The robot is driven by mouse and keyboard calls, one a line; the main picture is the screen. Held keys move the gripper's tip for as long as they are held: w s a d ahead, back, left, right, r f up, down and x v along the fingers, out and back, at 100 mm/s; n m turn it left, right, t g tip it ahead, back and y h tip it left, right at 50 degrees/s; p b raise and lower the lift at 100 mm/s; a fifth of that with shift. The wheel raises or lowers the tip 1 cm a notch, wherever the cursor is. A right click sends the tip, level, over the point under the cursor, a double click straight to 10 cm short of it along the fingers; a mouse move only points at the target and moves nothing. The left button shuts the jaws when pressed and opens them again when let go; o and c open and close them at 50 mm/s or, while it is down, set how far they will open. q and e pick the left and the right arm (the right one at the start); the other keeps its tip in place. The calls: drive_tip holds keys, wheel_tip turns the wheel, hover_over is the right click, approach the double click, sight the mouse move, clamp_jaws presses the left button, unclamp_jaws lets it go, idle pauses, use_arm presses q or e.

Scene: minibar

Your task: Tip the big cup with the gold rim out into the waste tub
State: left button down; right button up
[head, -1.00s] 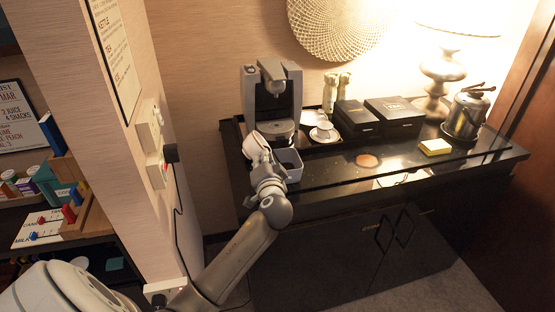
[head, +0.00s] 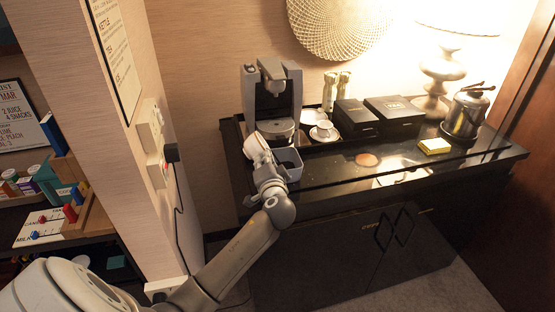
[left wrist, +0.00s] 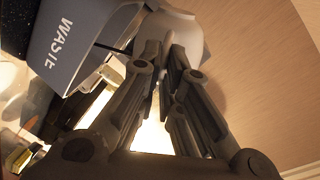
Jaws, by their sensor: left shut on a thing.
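A white cup (head: 257,149) is in my left gripper (head: 267,172), tilted, at the left end of the dark counter. The cup is beside and partly over the left side of the grey-blue waste tub (head: 291,166). In the left wrist view the fingers (left wrist: 166,62) are closed on the white cup (left wrist: 186,32). The tub (left wrist: 75,45), marked WASTE, is right beside it there. The gold rim and the inside of the cup cannot be made out. My right gripper is not in view.
A coffee machine (head: 273,100) stands just behind the tub. A small cup on a saucer (head: 323,131), black boxes (head: 395,115), a yellow-topped block (head: 434,146) and a metal pot (head: 465,112) are farther right. A wall edge with sockets (head: 152,140) is close on the left.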

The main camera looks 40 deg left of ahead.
use_arm(q)
drive_tip(key=shift+w, duration=0.1)
idle(0.3)
drive_tip(key=shift+w+d+r+m+p, duration=0.2)
drive_tip(key=shift+m+p, duration=0.7)
drive_tip(key=shift+p, duration=0.25)
drive_tip(key=shift+w+d+r+m+g+y+p, duration=0.15)
drive_tip(key=shift+w+d+m+g+y+p, duration=0.15)
drive_tip(key=shift+w+d+m+p, duration=0.3)
idle(0.8)
drive_tip(key=shift+s+a+f+n+t+h+b, duration=0.2)
drive_tip(key=shift+s+a+f+n+t+b, duration=0.65)
drive_tip(key=shift+n+b, duration=1.8)
drive_tip(key=shift+s+a+f+n+t+h+b, duration=0.2)
drive_tip(key=shift+s+a+f+n+b, duration=1.35)
drive_tip(key=shift+b, duration=1.75)
drive_tip(key=shift+s+a+f+n+t+h+b, duration=0.2)
drive_tip(key=shift+s+a+f+n+t+b, duration=0.7)
drive_tip(key=shift+n+b, duration=1.9)
